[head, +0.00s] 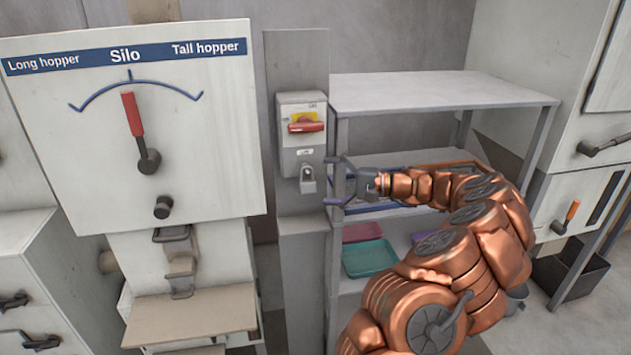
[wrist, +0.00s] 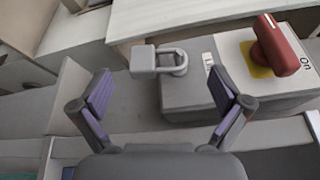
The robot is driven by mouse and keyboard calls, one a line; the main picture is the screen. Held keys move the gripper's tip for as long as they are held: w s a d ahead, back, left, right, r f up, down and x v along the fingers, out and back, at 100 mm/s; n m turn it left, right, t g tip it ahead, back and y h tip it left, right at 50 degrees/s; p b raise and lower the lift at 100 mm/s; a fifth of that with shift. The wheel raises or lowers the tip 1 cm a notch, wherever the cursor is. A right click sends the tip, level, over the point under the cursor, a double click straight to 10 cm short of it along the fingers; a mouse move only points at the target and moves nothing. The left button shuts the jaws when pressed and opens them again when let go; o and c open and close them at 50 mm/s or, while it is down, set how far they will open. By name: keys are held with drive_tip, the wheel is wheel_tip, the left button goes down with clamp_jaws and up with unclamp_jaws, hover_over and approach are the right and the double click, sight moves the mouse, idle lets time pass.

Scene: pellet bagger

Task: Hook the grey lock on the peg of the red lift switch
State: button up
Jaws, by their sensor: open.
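The red lift switch (head: 306,127) has a red handle on a yellow plate, on a grey box fixed to a post. In the wrist view its red handle (wrist: 281,45) is at the upper right. The grey lock (head: 308,183) hangs at the lower front of this box, shackle up. In the wrist view the lock (wrist: 145,61) has its shackle against the box end; the peg itself is hard to make out. My gripper (head: 329,181) is open and empty, just right of the lock. In the wrist view its fingers (wrist: 159,80) are spread, with the lock beyond them, apart from both.
A shelf rack (head: 440,88) stands right behind my arm, with a teal tray (head: 370,259) and a pink tray (head: 361,232) lower down. The Silo panel (head: 200,110) with a red-handled lever is at left. Free room lies in front of the post.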

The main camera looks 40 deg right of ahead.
drive_tip(key=v, duration=0.8)
drive_tip(key=w+a+r+n+g+y, duration=0.1)
drive_tip(key=a+r+n+g, duration=0.2)
drive_tip(key=a, duration=0.7)
drive_tip(key=w+a+r+n+g+y, duration=0.1)
drive_tip(key=a+r+n+g, duration=0.2)
drive_tip(key=a, duration=0.6)
drive_tip(key=s+a+n+g+h, duration=0.3)
drive_tip(key=s+a+g, duration=0.25)
drive_tip(key=a, duration=0.85)
drive_tip(key=s+a+f+n+g+h, duration=0.1)
drive_tip(key=s+a+f+h, duration=0.1)
drive_tip(key=s+a+f, duration=0.3)
drive_tip(key=s+a+f+n+g+h, duration=0.1)
drive_tip(key=s+a+f+g+h, duration=0.15)
drive_tip(key=s, duration=0.55)
drive_tip(key=s+d+f+h, duration=0.3)
drive_tip(key=s, duration=0.3)
drive_tip(key=s+d+f+h, duration=0.3)
drive_tip(key=s+d+h, duration=0.1)
drive_tip(key=s, duration=0.3)
drive_tip(key=shift+f+t, duration=0.25)
drive_tip(key=shift+t, duration=0.15)
